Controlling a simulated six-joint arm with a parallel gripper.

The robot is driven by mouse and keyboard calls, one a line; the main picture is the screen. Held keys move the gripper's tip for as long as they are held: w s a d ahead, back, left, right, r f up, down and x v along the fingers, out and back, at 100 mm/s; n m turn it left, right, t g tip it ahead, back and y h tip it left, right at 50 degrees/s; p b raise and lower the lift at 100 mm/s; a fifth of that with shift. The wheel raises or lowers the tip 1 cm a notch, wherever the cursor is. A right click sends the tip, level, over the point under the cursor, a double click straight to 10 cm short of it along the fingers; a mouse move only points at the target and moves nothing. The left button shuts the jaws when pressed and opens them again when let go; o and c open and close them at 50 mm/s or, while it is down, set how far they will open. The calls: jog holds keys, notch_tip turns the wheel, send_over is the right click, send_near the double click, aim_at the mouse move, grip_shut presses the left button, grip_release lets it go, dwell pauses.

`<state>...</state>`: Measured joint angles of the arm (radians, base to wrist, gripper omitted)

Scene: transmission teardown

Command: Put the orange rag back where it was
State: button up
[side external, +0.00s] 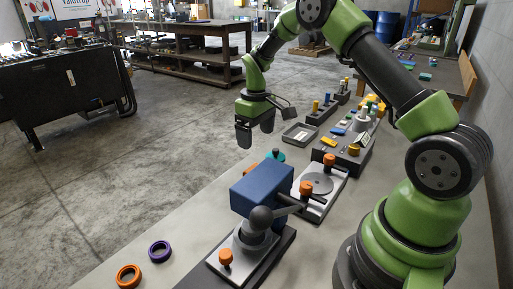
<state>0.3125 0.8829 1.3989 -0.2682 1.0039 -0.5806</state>
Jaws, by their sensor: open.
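I cannot make out an orange rag for certain. A small orange patch (249,170) shows behind the blue block, mostly hidden, and I cannot tell what it is. My gripper (256,133) is open and points down, with nothing seen between its dark fingers. It is in the air, above and beyond the blue block (262,187), near the table's left edge.
A fixture with a grey ball-ended lever (261,218) and orange knobs stands in front. An orange ring (128,276) and a purple ring (160,251) lie at the front left. A plate fixture (317,184), a grey tray (300,134) and part holders stand farther back.

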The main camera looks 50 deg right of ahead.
jog(key=s+a+r+m+t, duration=0.1)
jog(key=s+a+r+t, duration=0.2)
jog(key=r, duration=0.5)
jog(key=s+a+r+m, duration=0.1)
jog(key=s+a+r, duration=0.2)
jog(key=a+r, duration=0.3)
jog(key=s+a+r+m+t+y, duration=0.1)
jog(key=s+a+r+t, duration=0.1)
jog(key=s, duration=0.6)
jog(key=s+a+r+m+t+y, duration=0.1)
jog(key=s+a+r+t, duration=0.1)
jog(key=s, duration=0.6)
jog(key=shift+a+r, duration=0.8)
